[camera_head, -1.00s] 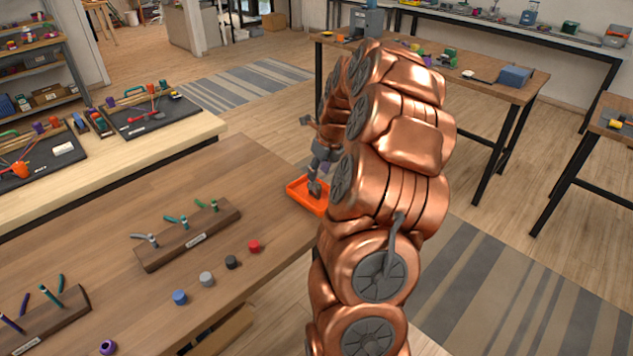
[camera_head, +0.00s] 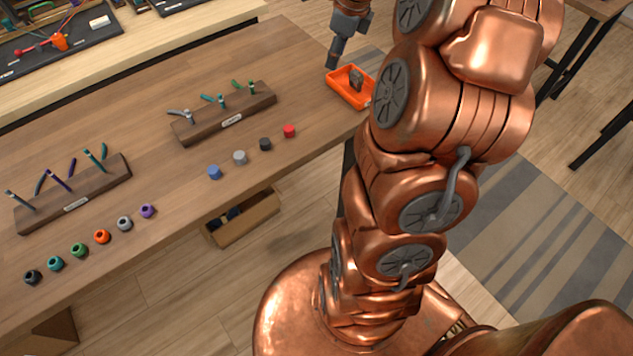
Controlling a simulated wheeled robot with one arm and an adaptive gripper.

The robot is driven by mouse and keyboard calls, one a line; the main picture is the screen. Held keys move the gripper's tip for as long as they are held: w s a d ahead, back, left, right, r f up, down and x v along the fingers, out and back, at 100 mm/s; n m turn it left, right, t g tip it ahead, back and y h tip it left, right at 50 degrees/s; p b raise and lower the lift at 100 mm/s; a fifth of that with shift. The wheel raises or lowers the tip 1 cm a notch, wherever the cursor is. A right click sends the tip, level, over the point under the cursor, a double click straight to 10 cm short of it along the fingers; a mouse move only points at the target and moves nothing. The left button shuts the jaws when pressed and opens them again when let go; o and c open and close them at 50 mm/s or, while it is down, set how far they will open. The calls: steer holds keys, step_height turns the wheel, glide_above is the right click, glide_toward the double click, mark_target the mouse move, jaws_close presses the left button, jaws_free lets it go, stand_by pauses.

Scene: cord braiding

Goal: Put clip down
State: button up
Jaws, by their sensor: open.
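A small dark grey clip (camera_head: 356,79) stands in the orange tray (camera_head: 343,93) at the right end of the wooden table. My gripper (camera_head: 333,62) is above and just left of the tray, pointing down, apart from the clip. It is open and appears empty. My copper arm hides the tray's right side and part of the space beside it.
Two dark wooden racks with slim tools, a nearer-left rack (camera_head: 75,196) and a middle rack (camera_head: 225,114), stand on the table (camera_head: 160,165). Several coloured spools, including a red one (camera_head: 289,131), line the front edge. A cardboard box (camera_head: 243,220) is below.

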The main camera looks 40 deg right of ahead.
steer(key=s+a+n+g, duration=0.1)
steer(key=s+a+n, duration=0.3)
steer(key=a+n, duration=0.4)
steer(key=s+a+n+g, duration=0.1)
steer(key=s+a+n, duration=0.45)
steer(key=a, duration=0.45)
steer(key=s+a+f+n+g, duration=0.1)
steer(key=s+a+n, duration=0.3)
steer(key=s+n, duration=0.4)
steer(key=s+a+f+n+g, duration=0.1)
steer(key=s+a+f+n, duration=0.1)
steer(key=s+a+n, duration=0.2)
steer(key=s+n, duration=0.3)
steer(key=s, duration=0.1)
steer(key=shift+s+n+h, duration=0.3)
steer(key=shift+s+n, duration=0.05)
steer(key=shift+s, duration=0.05)
steer(key=shift+f, duration=0.1)
step_height(320, 180, up, 3)
steer(key=p, duration=0.3)
